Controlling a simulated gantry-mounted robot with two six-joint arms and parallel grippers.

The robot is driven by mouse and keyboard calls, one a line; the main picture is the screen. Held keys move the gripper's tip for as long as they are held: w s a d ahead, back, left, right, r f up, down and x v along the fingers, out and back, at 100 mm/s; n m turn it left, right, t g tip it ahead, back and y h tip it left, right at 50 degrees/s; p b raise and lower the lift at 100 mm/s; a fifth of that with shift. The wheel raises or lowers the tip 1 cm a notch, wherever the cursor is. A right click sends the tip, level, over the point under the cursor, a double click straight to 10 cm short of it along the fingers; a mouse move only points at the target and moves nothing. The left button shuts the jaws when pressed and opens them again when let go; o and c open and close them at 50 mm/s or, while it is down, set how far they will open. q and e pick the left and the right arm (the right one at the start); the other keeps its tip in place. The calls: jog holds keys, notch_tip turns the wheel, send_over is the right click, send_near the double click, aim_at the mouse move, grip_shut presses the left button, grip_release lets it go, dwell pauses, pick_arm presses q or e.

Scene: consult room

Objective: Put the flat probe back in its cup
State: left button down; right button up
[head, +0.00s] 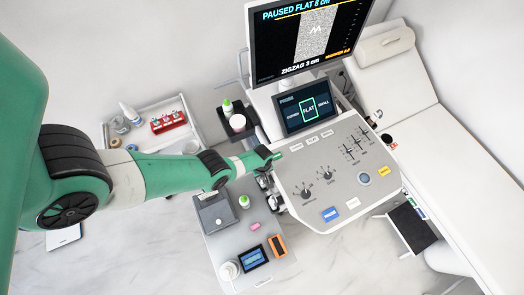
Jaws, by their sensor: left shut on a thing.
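My left gripper (269,156) is at the left edge of the grey ultrasound console (310,181), beside its upper left corner. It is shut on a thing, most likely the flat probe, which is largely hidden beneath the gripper. Small dark and white parts, which look like the probe cups (265,182), hang along the console's left side just below the gripper. I cannot tell which cup is the flat one or whether the probe touches it. The touch screen (307,108) shows FLAT outlined in green. My right gripper is not in view.
A monitor (305,38) stands above the console. A grey cart (225,250) with a box, bottle and small devices is below the gripper. A white tray (181,104) with a red rack is left. A couch (440,140) is on the right.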

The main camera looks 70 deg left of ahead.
pick_arm(q)
jog(key=c, duration=0.6)
grip_release()
jog(key=shift+o, duration=0.2)
